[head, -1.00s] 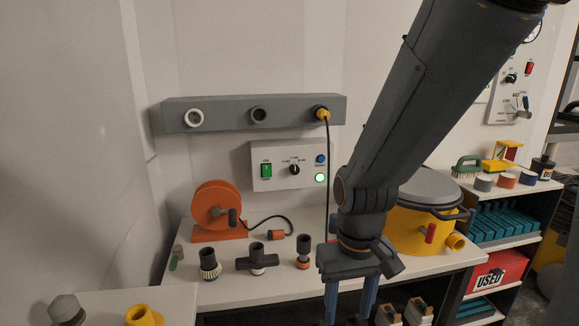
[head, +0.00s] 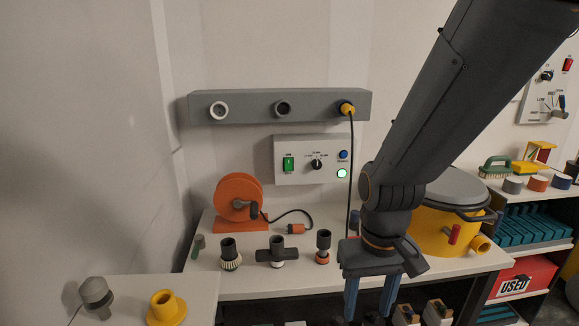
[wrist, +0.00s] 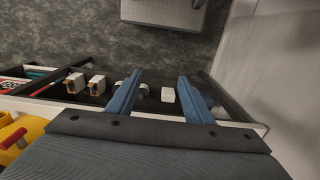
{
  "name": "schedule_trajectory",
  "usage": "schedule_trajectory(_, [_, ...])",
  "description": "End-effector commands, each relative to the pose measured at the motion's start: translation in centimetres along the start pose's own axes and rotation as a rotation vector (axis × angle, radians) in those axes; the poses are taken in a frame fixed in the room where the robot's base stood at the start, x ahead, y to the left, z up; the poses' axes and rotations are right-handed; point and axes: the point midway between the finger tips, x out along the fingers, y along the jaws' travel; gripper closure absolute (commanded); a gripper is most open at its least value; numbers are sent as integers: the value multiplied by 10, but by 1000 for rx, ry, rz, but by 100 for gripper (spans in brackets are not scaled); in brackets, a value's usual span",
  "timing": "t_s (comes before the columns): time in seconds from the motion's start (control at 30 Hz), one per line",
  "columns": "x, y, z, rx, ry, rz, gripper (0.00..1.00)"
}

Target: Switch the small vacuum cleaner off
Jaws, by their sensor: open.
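A yellow drum-shaped vacuum cleaner (head: 427,237) with a grey lid stands at the right of the white bench, a red lever (head: 454,234) on its front. Part of it shows at the lower left of the wrist view (wrist: 24,133). A light-grey wall panel (head: 298,176) carries a green rocker switch (head: 288,164), a black knob (head: 317,164), a blue button (head: 343,155) and a lit green lamp (head: 342,174). My gripper (head: 369,298) is open and empty, its blue fingers pointing down at the bench's front edge, left of the vacuum. The fingers also show in the wrist view (wrist: 160,97).
A grey rail (head: 250,107) with sockets has a yellow plug (head: 347,108) and hanging black cable. An orange reel (head: 240,196) and several dark nozzles (head: 277,252) stand on the bench. Right are shelves with teal items (head: 535,227) and another wall panel (head: 543,92).

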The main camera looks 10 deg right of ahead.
Motion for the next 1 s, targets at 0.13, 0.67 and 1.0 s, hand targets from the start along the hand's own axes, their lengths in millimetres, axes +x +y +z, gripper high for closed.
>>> schedule_trajectory(0.13, [0,0,0,0,0,0,54])
schedule_trajectory(0.67, [0,0,0,0,0,0,100])
schedule_trajectory(1.0, [0,0,0,0,0,0,100])
